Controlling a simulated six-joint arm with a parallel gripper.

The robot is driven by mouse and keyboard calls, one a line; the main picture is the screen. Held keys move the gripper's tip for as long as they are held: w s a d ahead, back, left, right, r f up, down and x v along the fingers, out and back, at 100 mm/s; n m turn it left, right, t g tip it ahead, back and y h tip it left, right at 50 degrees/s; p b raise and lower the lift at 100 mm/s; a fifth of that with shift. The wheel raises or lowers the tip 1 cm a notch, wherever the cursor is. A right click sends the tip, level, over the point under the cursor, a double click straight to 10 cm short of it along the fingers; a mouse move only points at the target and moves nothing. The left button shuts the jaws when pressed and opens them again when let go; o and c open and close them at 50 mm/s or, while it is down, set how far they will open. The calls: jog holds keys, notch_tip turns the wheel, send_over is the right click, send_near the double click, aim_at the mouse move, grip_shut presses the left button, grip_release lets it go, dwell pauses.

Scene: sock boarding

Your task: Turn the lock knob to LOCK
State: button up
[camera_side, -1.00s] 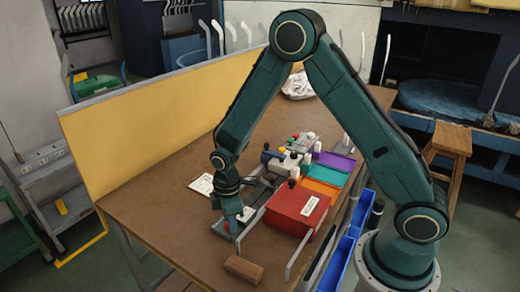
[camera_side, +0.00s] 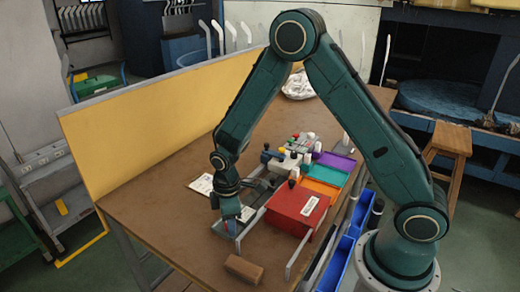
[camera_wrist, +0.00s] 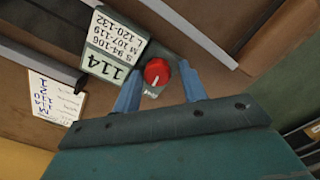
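A round red knob (camera_wrist: 157,72) with a white pointer line sits on a small grey-green panel in the wrist view. The line runs from the middle toward the bottom of the picture. A small label by its lower edge is too blurred to read. My gripper (camera_wrist: 160,88) is open, with one blue finger to the left of the knob and one to the right. I cannot tell whether either finger touches it. In the side view my gripper (camera_side: 231,212) is low over the near left part of the table, and the knob is mostly hidden there.
A white card (camera_wrist: 52,100) lies to the left. In the side view a red box (camera_side: 297,208), metal rails and a brown block (camera_side: 243,269) are close by.

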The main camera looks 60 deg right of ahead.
jog(key=shift+w+d+n, duration=0.25)
jog(key=shift+n, duration=0.15)
jog(key=shift+n, duration=1.1)
jog(key=n, duration=0.4)
jog(key=shift+s+a, duration=0.1)
jog(key=shift+r+n, duration=0.15)
jog(key=shift+n, duration=0.15)
notch_tip(320, 180, up, 14)
jog(key=s+d+r+m+t, duration=0.3)
jog(key=s+r+m, duration=0.7)
jog(key=s+r, duration=0.3)
jog(key=shift+s, duration=0.15)
dwell(0.3)
dwell(0.3)
